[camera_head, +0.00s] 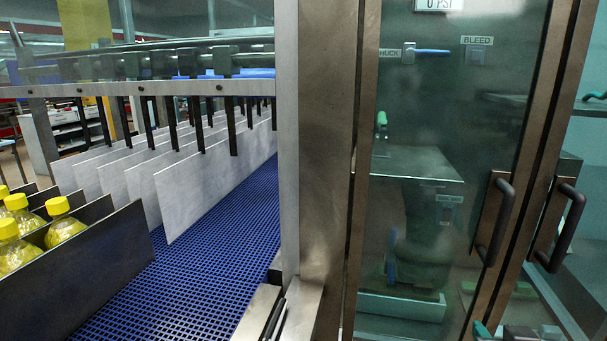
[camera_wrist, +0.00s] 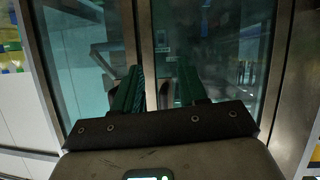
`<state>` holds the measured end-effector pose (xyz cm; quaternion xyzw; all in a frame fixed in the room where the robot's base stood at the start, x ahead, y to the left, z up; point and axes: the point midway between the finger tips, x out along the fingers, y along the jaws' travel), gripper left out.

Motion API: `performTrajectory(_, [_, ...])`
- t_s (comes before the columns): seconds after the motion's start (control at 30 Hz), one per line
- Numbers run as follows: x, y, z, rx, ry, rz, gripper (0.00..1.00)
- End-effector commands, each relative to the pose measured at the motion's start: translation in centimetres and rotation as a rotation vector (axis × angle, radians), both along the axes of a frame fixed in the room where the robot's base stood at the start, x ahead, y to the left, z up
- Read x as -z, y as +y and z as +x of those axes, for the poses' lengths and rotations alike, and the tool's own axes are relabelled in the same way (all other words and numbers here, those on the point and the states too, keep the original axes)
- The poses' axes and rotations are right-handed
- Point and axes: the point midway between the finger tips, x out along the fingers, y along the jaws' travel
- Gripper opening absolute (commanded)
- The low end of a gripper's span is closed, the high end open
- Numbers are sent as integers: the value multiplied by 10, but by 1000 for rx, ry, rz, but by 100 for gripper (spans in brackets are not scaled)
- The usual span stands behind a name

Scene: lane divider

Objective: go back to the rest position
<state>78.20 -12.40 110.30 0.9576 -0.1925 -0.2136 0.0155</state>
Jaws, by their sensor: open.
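My gripper (camera_wrist: 160,82) shows in the wrist view, with its two green fingers spread apart. I see nothing held between them. The fingers point toward glass doors in metal frames, and dark handle shapes show partly behind them. How far the fingertips are from the doors and handles is hard to tell. In the head view, the two dark door handles (camera_head: 495,222) and (camera_head: 560,228) stand side by side on the metal door frames at the right. Small teal and dark parts at the bottom right edge of the head view may be my gripper; I cannot be sure.
A glass door (camera_head: 440,130) covers a cabinet right of a thick metal post (camera_head: 325,150). At left, a blue mesh conveyor (camera_head: 200,265) runs under grey lane divider plates (camera_head: 205,185). Several yellow-capped bottles (camera_head: 62,222) stand between dark lane walls at the far left.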

Motion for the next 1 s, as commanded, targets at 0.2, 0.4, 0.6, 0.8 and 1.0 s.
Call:
performTrajectory(0.2, [140, 9, -72, -79, 418, 93, 42])
performTrajectory(0.4, [232, 26, -164, -159, 761, 199, 42])
performTrajectory(0.6, [275, 42, -234, -217, 971, 280, 42])
performTrajectory(0.8, [284, 46, -252, -235, 1024, 303, 42])
performTrajectory(1.0, [284, 46, -252, -235, 1024, 303, 42])
